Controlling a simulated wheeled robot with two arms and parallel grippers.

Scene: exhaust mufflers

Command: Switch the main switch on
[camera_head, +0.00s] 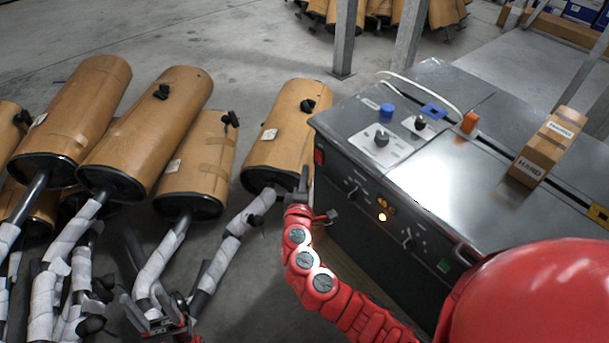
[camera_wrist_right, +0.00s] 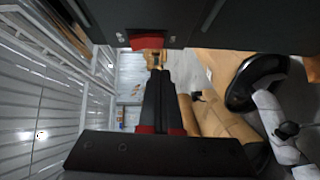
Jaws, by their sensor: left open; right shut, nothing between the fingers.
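The grey machine (camera_head: 400,190) has a red switch (camera_head: 319,156) at the left end of its front panel, which I take for the main switch. Its on or off position is too small to tell. A red part (camera_wrist_right: 152,39) also shows on the dark panel in the right wrist view. My right gripper (camera_head: 303,182) is shut and empty, just left of and slightly below the red switch. Its closed fingers (camera_wrist_right: 157,75) point toward the red part in the right wrist view; I cannot tell whether they touch. My left gripper (camera_head: 158,318) is open and empty, low among the muffler pipes.
On top are a blue button (camera_head: 387,110) and a cardboard box (camera_head: 546,147). Several brown mufflers (camera_head: 287,130) with wrapped pipes crowd the left. Floor (camera_head: 240,45) behind them is clear.

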